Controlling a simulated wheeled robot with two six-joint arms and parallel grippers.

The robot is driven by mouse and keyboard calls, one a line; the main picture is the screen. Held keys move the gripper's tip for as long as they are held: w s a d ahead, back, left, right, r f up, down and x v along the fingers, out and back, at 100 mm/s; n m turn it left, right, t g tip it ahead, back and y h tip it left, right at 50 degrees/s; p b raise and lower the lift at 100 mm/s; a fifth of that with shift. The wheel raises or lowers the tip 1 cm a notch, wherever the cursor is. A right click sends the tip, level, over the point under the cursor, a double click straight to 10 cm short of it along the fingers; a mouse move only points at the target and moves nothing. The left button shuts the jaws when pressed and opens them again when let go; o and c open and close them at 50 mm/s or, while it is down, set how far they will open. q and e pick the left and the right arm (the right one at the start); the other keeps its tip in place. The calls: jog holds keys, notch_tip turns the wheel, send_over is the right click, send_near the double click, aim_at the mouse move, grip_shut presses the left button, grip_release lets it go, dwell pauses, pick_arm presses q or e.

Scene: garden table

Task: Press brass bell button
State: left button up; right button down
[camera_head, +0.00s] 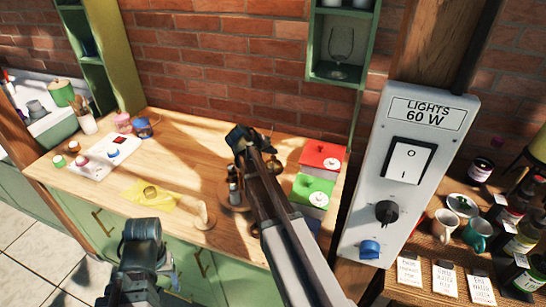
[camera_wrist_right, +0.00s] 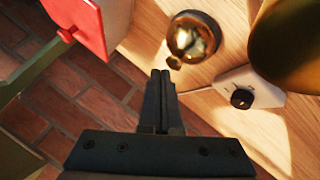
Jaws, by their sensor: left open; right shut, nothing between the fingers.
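The brass bell (camera_wrist_right: 193,36) is a shiny dome on the wooden table in the right wrist view. Its small brass button (camera_wrist_right: 175,63) points toward my fingers. My right gripper (camera_wrist_right: 161,73) is shut and empty, its fingertips just below and left of the button in the picture; I cannot tell whether they touch. In the head view my right gripper (camera_head: 243,138) is over the back of the table (camera_head: 185,160), and the arm hides much around it. My left gripper (camera_head: 141,232) is open and empty at the table's front edge.
A red box (camera_head: 321,153) and a green box (camera_head: 312,190) stand right of my right arm. A wooden stand (camera_head: 205,214) and a yellow cloth (camera_head: 152,193) lie left of it. A grey switch panel (camera_head: 398,225) rises at the right. A white knobbed block (camera_wrist_right: 248,92) sits near the bell.

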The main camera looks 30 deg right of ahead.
dwell(0.4)
jog(key=shift+f+b, duration=0.45)
jog(key=shift+b, duration=0.05)
jog(key=shift+f, duration=0.1)
dwell(0.4)
jog(key=shift+r+p, duration=0.5)
jog(key=shift+r, duration=0.1)
notch_tip(320, 180, up, 6)
jog(key=p, duration=0.6)
